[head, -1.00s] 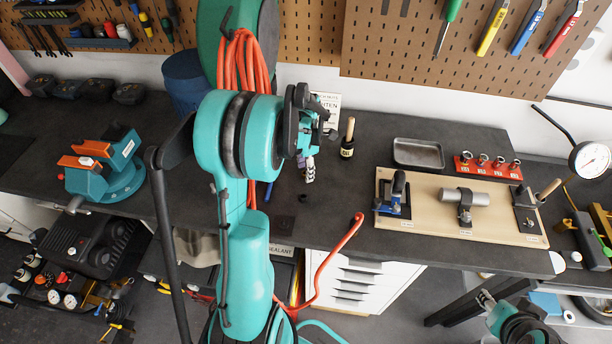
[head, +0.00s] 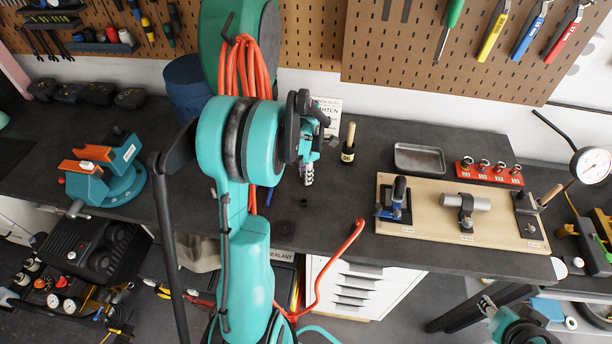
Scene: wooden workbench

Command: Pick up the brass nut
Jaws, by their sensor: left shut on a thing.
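My left gripper (head: 312,146) is above the middle of the bench, seen from behind my teal arm. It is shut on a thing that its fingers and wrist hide. I cannot make out the brass nut anywhere in the head view. A pale, patterned upright item (head: 307,175) shows just below the fingers; I cannot tell whether they touch.
Further right are a metal tray (head: 419,147), a red socket rack (head: 489,166) and a wooden fixture board (head: 425,228). A teal vise (head: 120,178) stands left. The bench front centre is mostly clear.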

